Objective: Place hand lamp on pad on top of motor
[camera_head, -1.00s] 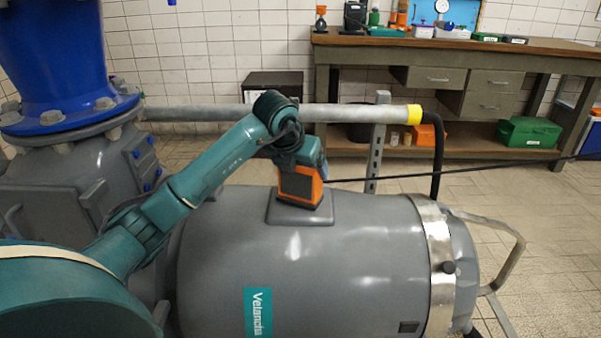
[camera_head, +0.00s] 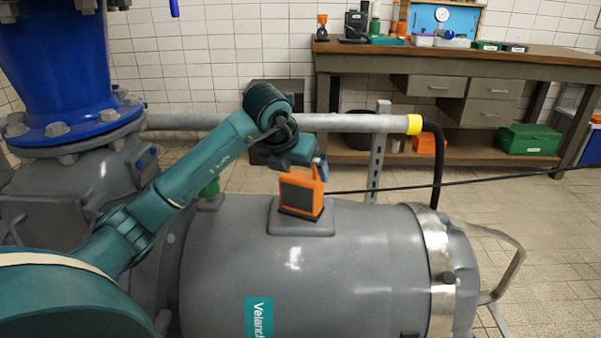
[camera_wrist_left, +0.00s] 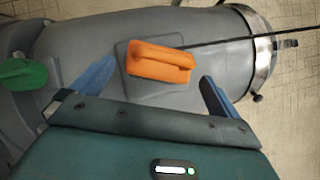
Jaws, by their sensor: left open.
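The orange hand lamp (camera_head: 301,192) stands upright on the raised square pad (camera_head: 318,219) on top of the grey motor (camera_head: 310,262). In the left wrist view the lamp (camera_wrist_left: 160,62) lies over the pad (camera_wrist_left: 137,88), seen from above, with a black cable running off to the right. My left gripper (camera_head: 315,168) is just above and behind the lamp in the head view. In the left wrist view its blue fingers (camera_wrist_left: 153,80) are spread wide, with the lamp between and beyond them, apart from both. My right gripper is not in view.
A workbench (camera_head: 430,60) with several tools stands at the back. A grey pipe with a yellow end (camera_head: 414,124) runs behind the motor. A green knob (camera_wrist_left: 22,74) is left of the pad. A bent metal handle (camera_head: 512,262) juts from the motor's right end.

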